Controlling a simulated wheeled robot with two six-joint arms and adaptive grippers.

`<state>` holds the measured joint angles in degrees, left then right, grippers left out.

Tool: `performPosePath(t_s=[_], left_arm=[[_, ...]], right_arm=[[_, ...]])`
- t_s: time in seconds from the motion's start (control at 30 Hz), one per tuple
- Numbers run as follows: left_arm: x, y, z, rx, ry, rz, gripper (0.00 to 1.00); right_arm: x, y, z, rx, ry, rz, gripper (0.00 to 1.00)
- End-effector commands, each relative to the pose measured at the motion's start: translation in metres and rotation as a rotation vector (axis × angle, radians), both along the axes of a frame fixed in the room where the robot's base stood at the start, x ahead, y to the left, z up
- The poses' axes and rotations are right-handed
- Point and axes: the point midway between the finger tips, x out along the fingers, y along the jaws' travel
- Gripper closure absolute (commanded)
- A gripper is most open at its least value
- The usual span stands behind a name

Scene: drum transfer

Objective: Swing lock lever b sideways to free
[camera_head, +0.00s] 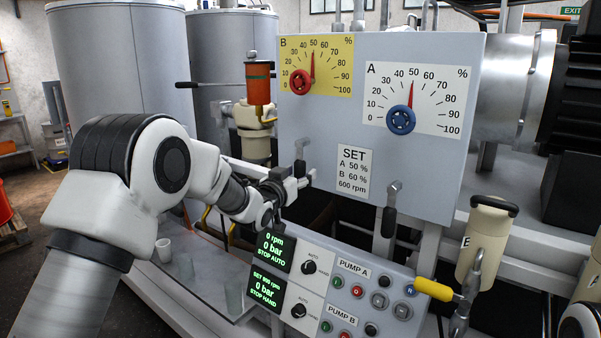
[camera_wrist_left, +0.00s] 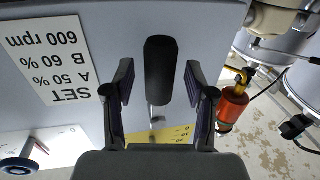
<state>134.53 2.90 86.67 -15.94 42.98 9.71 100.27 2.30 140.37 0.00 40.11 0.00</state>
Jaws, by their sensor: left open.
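Lock lever b (camera_head: 303,147) hangs on the grey panel below the yellow B dial (camera_head: 331,72); its grey upper part shows in the head view, its lower part is largely hidden by my gripper. My left gripper (camera_head: 306,177) is at this lever, in front of the panel. In the left wrist view the lever's black handle (camera_wrist_left: 160,68) stands between my open fingers (camera_wrist_left: 160,84), with a gap visible on each side. The red knob (camera_head: 301,83) of dial B is above. My right gripper is not in view.
A second lever with a black handle (camera_head: 389,222) hangs below the white A dial (camera_head: 440,85). The SET card (camera_head: 354,172) is between the levers. The pump control box (camera_head: 345,285) is below my gripper. An orange cylinder (camera_head: 258,85) stands left of the panel.

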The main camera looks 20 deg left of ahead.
Motion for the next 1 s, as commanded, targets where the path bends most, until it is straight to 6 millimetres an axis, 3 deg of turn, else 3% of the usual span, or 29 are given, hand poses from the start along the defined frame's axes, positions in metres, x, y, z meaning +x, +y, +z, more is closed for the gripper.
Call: performPosePath(t_s=[0.1,0.33,0.37,0.5,1.0], left_arm=[[0.0111,-0.0019,0.0,0.001,0.0,0.0,0.44],[0.013,-0.002,-0.0008,0.0,0.001,0.0,0.44],[0.0129,-0.002,-0.0009,0.0,0.001,0.0,0.51],[0.0128,-0.002,-0.0008,0.0,0.001,0.0,1.0],[0.0142,0.0025,-0.002,0.052,-0.019,0.001,1.0]], right_arm=[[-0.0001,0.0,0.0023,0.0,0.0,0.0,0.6],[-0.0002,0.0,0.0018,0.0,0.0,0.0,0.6],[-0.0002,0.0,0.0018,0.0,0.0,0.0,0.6],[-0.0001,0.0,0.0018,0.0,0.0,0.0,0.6],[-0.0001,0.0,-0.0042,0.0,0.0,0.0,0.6]])
